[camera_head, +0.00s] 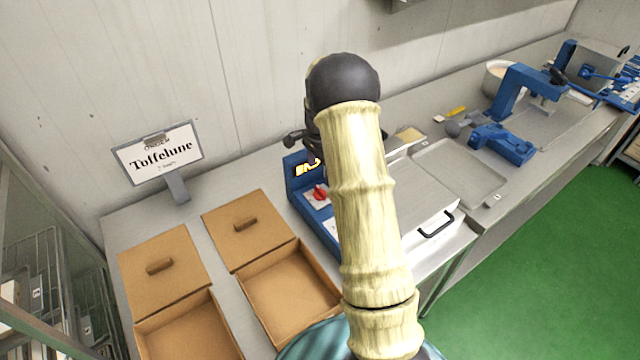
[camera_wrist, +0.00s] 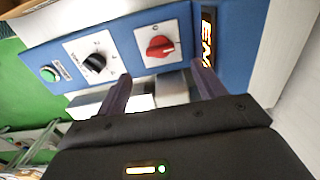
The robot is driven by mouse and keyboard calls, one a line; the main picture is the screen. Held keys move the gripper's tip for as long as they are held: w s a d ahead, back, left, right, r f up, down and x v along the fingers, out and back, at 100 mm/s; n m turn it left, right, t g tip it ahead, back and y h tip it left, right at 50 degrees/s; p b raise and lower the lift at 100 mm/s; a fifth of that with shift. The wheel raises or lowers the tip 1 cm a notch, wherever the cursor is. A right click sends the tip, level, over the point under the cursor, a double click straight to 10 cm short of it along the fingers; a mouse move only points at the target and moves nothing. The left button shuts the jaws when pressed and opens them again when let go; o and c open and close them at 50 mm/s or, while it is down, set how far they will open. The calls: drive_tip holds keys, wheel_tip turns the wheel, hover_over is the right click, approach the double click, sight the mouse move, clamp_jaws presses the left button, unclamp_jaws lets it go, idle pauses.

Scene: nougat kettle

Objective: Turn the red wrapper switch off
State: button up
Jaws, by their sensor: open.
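The red wrapper switch (camera_wrist: 160,46) is a red knob on a white plate on a blue panel (camera_wrist: 120,52). In the wrist view it sits just beyond and between my fingertips, apart from them. In the head view the red switch (camera_head: 320,192) shows on the blue machine left of my arm. My gripper (camera_wrist: 162,84) is open and empty, its two dark fingers spread below the red switch's plate. In the head view my arm hides part of the machine, and the gripper's fingers cannot be made out there.
A black knob (camera_wrist: 96,63) and a green button (camera_wrist: 49,74) are on the same panel, beside a lit display (camera_wrist: 208,40). Open cardboard boxes (camera_head: 290,285) stand left of the machine. A sign (camera_head: 158,152) stands behind them. A metal tray (camera_head: 462,172) lies to the right.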

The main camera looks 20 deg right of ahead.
sight(320, 189)
wheel_tip(320, 189, down, 8)
drive_tip(key=shift+f+p, duration=0.1)
drive_tip(key=shift+p, duration=0.85)
drive_tip(key=c, duration=1)
